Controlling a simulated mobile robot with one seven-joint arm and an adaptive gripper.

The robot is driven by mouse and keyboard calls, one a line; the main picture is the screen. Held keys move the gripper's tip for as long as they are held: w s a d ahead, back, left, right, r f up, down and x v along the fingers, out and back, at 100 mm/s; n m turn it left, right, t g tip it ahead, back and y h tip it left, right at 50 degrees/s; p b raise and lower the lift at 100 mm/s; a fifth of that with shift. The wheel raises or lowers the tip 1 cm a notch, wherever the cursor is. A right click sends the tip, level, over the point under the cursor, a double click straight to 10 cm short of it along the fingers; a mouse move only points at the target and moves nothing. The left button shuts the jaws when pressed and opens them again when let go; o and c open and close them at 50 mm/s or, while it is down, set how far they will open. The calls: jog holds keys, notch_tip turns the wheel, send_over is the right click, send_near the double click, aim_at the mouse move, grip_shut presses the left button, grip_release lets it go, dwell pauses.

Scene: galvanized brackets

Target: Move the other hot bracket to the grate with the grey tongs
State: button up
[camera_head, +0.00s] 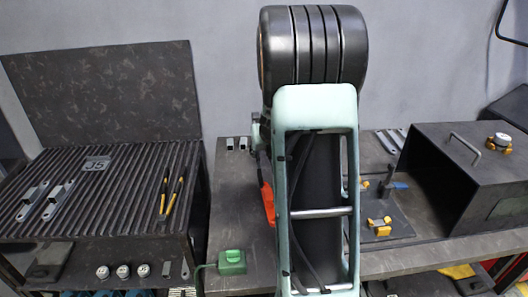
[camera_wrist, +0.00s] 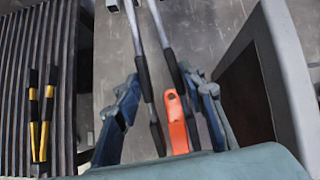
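Two grey brackets lie on the left of the ribbed grate (camera_head: 120,205), one at its left (camera_head: 35,194) and one beside it (camera_head: 58,199). No hot bracket can be told apart by its look. My gripper (camera_wrist: 162,78) has its blue fingertips against the outer sides of the dark handles of the grey tongs (camera_wrist: 142,72). An orange piece (camera_wrist: 177,120) sits between the handles; it also shows beside my arm in the camera_head view (camera_head: 267,203). The tongs' metal legs run out of the top of the camera_wrist view, so their tips are hidden.
A plate with yellow clamps (camera_head: 379,225) and a green switch box (camera_head: 232,261) are on the table.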

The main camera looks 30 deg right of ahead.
jog(key=shift+f+b, duration=3)
jog(key=shift+f, duration=0.7)
grip_shut()
jog(key=shift+r+p, duration=0.25)
jog(key=shift+p, duration=0.05)
